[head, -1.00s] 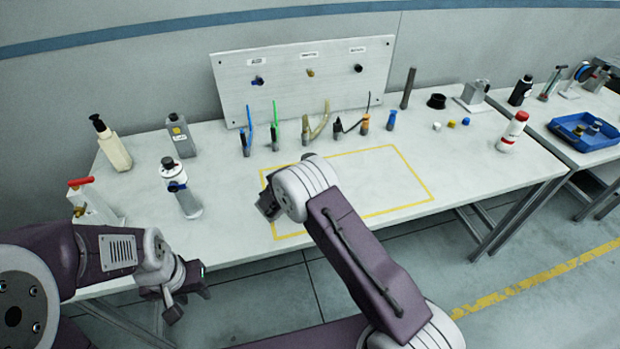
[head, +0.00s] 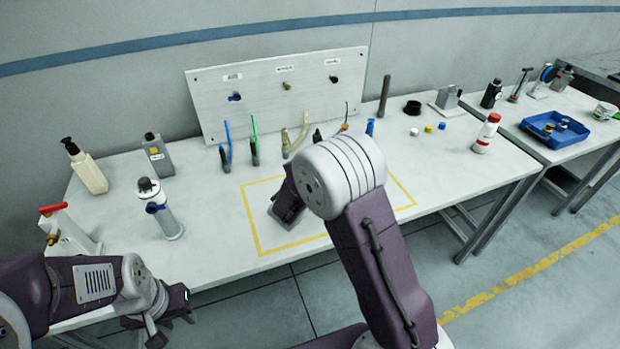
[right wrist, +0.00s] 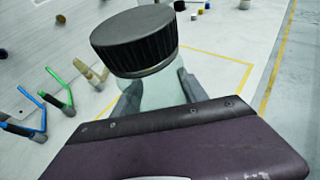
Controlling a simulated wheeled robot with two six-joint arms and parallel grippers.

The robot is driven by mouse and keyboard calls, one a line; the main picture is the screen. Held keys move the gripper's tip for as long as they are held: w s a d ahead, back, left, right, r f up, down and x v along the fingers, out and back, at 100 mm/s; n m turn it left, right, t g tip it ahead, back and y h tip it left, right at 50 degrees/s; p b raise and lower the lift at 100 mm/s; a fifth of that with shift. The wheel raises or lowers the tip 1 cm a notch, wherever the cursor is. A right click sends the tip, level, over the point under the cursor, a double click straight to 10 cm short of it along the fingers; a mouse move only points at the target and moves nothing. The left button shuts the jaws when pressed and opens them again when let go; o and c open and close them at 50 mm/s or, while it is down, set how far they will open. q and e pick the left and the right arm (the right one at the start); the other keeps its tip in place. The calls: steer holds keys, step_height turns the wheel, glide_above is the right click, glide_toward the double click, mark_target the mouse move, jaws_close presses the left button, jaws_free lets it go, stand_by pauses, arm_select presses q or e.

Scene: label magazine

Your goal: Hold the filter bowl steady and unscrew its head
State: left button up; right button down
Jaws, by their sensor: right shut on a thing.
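In the right wrist view, my right gripper (right wrist: 161,96) is shut on a clear, greenish filter bowl (right wrist: 154,88), with a grey finger on each side. The bowl's wide black ribbed head (right wrist: 135,42) sits on top of it, tilted in this view. In the head view the bowl and the right fingertips are hidden by my right arm, which reaches over the yellow-outlined area. My left gripper (head: 172,316) is open and empty, low at the left by the table's front edge, apart from the bowl.
A grey cylinder with a blue knob (head: 160,210), a pump bottle (head: 87,168) and a red-handled valve (head: 66,231) stand on the left.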

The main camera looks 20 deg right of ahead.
steer(key=shift+s+d+r, duration=0.35)
steer(key=shift+s, duration=0.1)
steer(key=c, duration=1.2)
jaws_free()
jaws_close()
steer(key=shift+a, duration=0.1)
